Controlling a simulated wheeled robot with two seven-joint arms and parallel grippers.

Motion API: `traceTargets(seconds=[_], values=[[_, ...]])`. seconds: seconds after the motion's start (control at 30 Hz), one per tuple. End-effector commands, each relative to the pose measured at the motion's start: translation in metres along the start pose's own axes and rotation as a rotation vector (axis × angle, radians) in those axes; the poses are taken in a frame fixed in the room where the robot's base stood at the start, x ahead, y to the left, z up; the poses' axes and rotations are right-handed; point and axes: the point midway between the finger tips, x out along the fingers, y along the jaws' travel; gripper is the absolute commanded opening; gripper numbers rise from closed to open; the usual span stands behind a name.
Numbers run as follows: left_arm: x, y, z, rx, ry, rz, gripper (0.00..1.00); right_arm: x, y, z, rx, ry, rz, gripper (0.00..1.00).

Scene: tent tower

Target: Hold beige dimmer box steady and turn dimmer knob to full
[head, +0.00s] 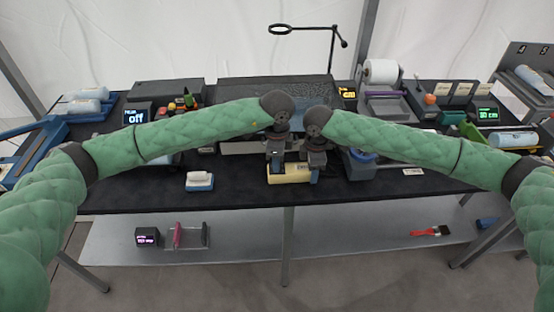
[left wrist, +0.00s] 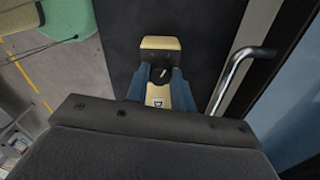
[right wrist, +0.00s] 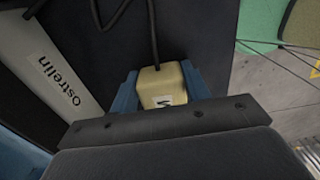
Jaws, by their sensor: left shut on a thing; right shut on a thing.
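The beige dimmer box (head: 290,172) lies near the front middle of the black table. My left gripper (head: 275,160) comes down over its left part. In the left wrist view the dark dimmer knob (left wrist: 160,74), with a pale pointer mark, sits between the blue fingertips, which look shut on it; the beige box (left wrist: 159,43) shows beyond. My right gripper (head: 315,172) is shut on the box's right part. In the right wrist view the box (right wrist: 162,84), partly labelled, is between its blue fingers, with a dark cable running off its far end.
A display (head: 136,116) at the back left reads "off". A white-and-blue block (head: 199,181) lies left of the box. A paper roll (head: 381,72) stands at the back right. The lower shelf (head: 350,238) holds a red brush (head: 430,231). The front table strip is mostly clear.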

Motion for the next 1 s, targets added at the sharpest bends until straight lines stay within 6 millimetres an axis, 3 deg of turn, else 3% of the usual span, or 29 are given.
traceTargets(seconds=[0.37, 1.0], values=[[-0.0005, -0.0004, -0.0004, 0.118, 0.000, -0.001, 0.01, 0.0000, -0.0003, -0.0002, -0.001, 0.000, 0.000, 0.21], [-0.0010, -0.0004, -0.0006, 0.697, 0.000, -0.002, 0.01, 0.0003, -0.0005, -0.0004, -0.001, 0.000, -0.001, 0.21]])
